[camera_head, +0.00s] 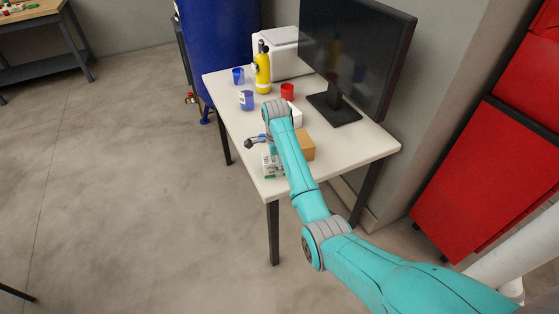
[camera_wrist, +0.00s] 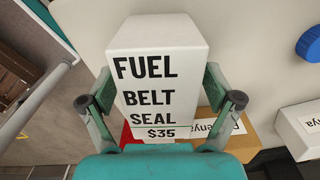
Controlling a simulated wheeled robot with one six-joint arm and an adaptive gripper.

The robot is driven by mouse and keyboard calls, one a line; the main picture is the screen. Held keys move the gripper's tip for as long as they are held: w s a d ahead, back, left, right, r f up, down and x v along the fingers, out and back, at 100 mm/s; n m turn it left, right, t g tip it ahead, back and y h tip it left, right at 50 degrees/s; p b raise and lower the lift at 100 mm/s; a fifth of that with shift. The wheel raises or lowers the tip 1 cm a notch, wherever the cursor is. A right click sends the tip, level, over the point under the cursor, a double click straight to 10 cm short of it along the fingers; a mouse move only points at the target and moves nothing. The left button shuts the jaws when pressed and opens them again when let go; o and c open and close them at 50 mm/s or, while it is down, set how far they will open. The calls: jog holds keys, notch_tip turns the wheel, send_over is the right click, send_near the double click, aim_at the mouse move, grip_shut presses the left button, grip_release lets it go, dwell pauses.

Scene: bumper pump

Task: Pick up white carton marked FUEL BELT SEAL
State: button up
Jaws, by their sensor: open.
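The white carton marked FUEL BELT SEAL (camera_wrist: 157,45) fills the upper middle of the wrist view, with a $35 line at its lower edge. My gripper (camera_wrist: 157,88) is open, with one finger on each side of the carton. I cannot tell whether either finger touches it. In the head view, a white carton with green marks (camera_head: 268,172) stands near the table's front corner, partly hidden by my gripper and arm.
A tan box (camera_wrist: 240,138) and a white box (camera_wrist: 300,132) lie close by on the right. The white table (camera_head: 225,95) also holds a monitor (camera_head: 355,50), yellow bottle (camera_head: 263,75), red cup (camera_head: 287,91) and blue cups (camera_head: 246,101). The table edge is close on the left.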

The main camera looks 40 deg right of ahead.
jog(key=shift+f, duration=0.2)
jog(key=c, duration=1.5)
